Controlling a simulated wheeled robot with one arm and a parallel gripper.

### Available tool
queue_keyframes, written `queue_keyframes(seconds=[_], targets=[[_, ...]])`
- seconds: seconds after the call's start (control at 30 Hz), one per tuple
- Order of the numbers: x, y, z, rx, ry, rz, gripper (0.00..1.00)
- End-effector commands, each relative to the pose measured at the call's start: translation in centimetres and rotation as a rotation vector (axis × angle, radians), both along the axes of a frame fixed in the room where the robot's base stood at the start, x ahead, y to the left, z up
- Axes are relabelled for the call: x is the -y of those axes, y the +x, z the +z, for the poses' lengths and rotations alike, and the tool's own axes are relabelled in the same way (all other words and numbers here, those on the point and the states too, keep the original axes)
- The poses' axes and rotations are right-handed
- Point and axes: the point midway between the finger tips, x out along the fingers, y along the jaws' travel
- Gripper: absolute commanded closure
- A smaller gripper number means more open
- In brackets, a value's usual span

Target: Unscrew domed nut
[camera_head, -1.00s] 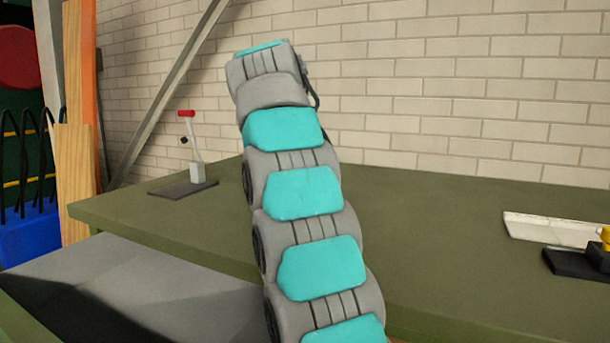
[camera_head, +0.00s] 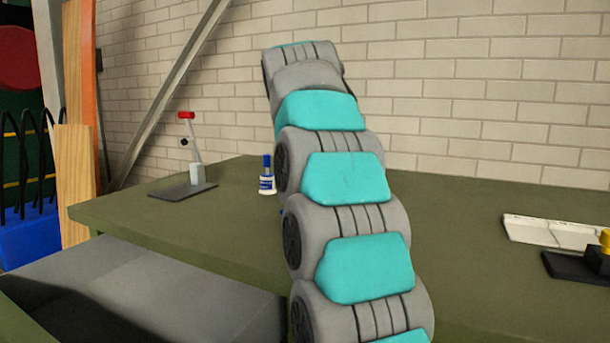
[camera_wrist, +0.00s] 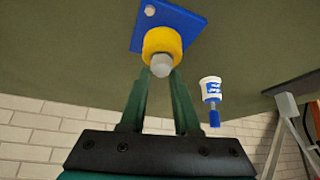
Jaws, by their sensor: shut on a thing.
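In the wrist view, a blue plate (camera_wrist: 186,20) with a hole carries a round yellow piece (camera_wrist: 161,40). A small grey rounded piece, which I take for the domed nut (camera_wrist: 161,66), sits at the yellow piece's near end. My gripper (camera_wrist: 161,74) has its two green fingers on either side of the grey nut, shut on it. The exact contact is small and hard to see. In the head view, my arm hides the gripper, the nut and most of the blue plate.
A red-handled lever on a dark base (camera_head: 185,188) is at left. A white piece (camera_head: 550,231) and a yellow-topped black fixture (camera_head: 590,262) are at right.

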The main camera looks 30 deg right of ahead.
Motion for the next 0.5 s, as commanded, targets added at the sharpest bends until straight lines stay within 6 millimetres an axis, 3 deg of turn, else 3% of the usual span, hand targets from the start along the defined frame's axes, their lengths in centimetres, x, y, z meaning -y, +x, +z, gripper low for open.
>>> queue_keyframes(seconds=[0.2, 0.5], targets=[[-0.10, 0.02, -0.04, -0.001, 0.002, 0.148, 1.00], [-0.13, 0.06, -0.04, 0.000, 0.001, 0.164, 1.00]])
